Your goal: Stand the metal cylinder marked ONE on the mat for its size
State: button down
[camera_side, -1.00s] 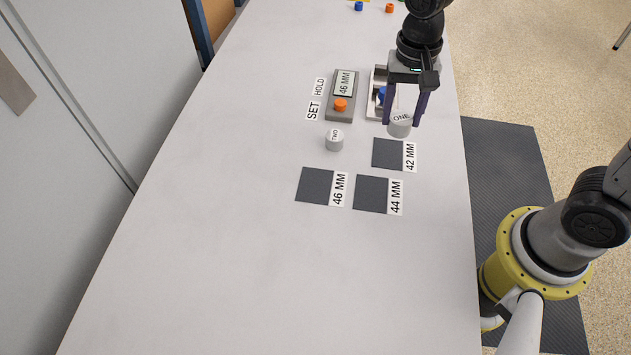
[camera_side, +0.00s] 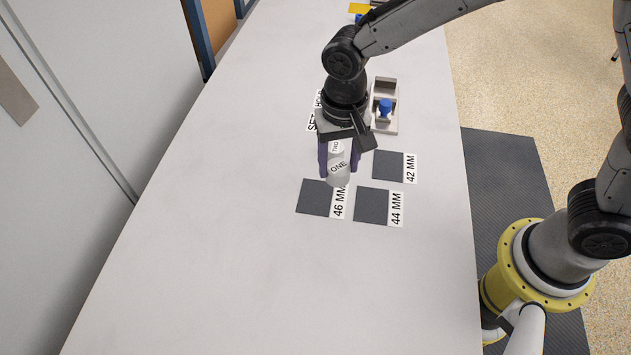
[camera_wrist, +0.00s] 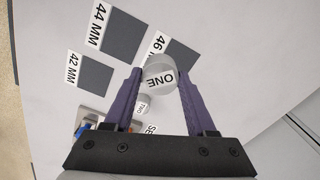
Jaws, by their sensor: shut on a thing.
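My gripper (camera_side: 339,167) is shut on the metal cylinder marked ONE (camera_side: 338,174). In the side view it holds the cylinder, tilted in the picture, near the upper right of the 46 MM mat (camera_side: 313,197), overlapping part of its label. In the wrist view cylinder ONE (camera_wrist: 160,79) sits between the two purple fingers, and the 46 MM mat is partly behind it. The 44 MM mat (camera_side: 371,206) and 42 MM mat (camera_side: 387,165) are bare. How high the cylinder is above the table is hard to tell.
The light tray with a blue-topped part (camera_side: 386,107) stands behind the 42 MM mat. The display box is hidden by my arm. The table's front is clear.

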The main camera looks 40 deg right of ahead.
jog(key=w+f, duration=0.1)
jog(key=f, duration=0.1)
jog(key=w+a+f, duration=0.2)
jog(key=w+f, duration=0.1)
jog(key=shift+a+f, duration=0.1)
jog(key=shift+f, duration=1.75)
jog(key=shift+f, duration=0.1)
jog(key=shift+c, duration=1.1)
grip_release()
jog(key=shift+f, duration=0.1)
